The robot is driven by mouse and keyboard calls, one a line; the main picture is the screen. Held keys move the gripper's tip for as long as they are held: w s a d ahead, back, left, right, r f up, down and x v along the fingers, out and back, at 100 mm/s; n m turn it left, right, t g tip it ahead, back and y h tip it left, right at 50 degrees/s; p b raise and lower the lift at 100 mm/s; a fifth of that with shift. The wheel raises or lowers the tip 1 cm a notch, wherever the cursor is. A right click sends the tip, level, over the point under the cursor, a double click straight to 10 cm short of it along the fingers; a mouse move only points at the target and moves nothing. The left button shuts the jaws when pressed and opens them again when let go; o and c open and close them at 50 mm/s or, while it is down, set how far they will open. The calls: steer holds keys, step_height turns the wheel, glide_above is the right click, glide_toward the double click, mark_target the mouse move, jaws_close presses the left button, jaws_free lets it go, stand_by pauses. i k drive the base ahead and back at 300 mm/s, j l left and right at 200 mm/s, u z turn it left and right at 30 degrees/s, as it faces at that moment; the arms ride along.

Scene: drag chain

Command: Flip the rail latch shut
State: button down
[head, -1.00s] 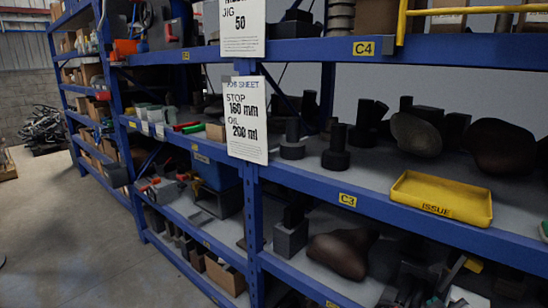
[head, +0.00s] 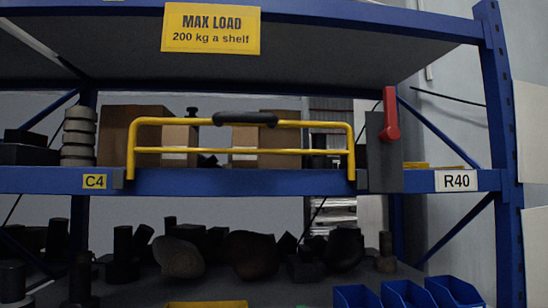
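In the head view, a red latch lever (head: 391,114) stands upright on a dark grey plate (head: 384,160) at the right end of the yellow rail (head: 241,151). The rail runs across the front of the shelf and has a black grip (head: 245,119) at the top middle. Its right post stands close beside the latch plate. Whether the latch engages the rail cannot be told from here. My gripper is not in view.
A blue shelf beam (head: 250,182) runs below the rail, with a C4 label (head: 94,181) and an R40 label (head: 456,180). Cardboard boxes (head: 145,125) stand behind the rail. A blue upright (head: 503,130) bounds the right side. Blue bins (head: 405,294) sit lower right.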

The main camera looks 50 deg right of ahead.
mark_target(392, 132)
steer(key=z, duration=1.2)
